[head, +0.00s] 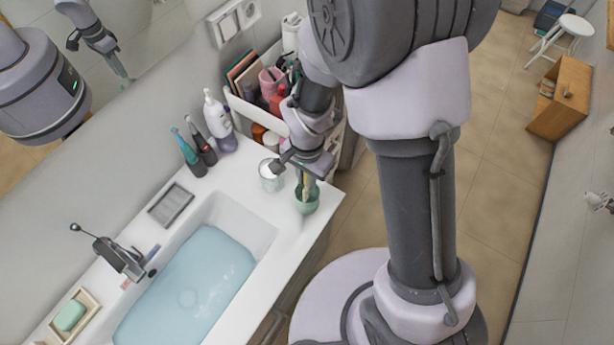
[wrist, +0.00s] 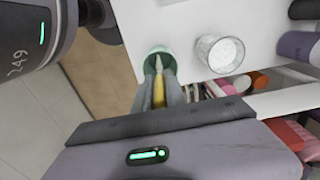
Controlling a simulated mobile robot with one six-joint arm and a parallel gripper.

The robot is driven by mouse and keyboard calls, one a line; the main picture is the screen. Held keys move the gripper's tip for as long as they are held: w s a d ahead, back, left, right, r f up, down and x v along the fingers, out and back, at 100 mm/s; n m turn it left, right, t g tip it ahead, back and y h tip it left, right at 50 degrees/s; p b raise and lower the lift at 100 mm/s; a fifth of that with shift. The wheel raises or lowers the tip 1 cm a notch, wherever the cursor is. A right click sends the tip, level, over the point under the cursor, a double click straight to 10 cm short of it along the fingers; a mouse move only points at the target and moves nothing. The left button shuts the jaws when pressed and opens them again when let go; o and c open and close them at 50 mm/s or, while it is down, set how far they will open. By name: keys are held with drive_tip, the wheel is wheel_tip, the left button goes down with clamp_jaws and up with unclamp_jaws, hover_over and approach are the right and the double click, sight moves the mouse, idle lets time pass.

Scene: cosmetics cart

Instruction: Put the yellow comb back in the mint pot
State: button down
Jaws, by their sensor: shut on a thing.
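The mint pot (head: 306,204) stands at the front right corner of the white sink counter; in the wrist view its round rim (wrist: 150,66) shows just beyond the fingertips. My gripper (head: 307,178) points down over the pot. In the wrist view my gripper (wrist: 159,95) is shut on the yellow comb (wrist: 159,91), whose narrow yellow body shows between the two grey fingers. The comb's far end lines up with the pot's mouth. How deep it reaches is hard to tell, as the fingers hide part of it. A pale slim tip also shows at the mouth.
A clear glass (head: 270,175) stands close left of the pot and also shows in the wrist view (wrist: 220,53). A white rack (head: 262,117) with bottles and cups is behind. The water-filled basin (head: 190,285) lies to the left; the counter edge is close on the right.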

drive_tip(key=shift+f, duration=0.1)
idle(0.3)
drive_tip(key=c, duration=0.8)
unclamp_jaws()
drive_tip(key=shift+r+p, duration=3.4)
drive_tip(key=shift+r, duration=1.65)
drive_tip(key=shift+b, duration=0.3)
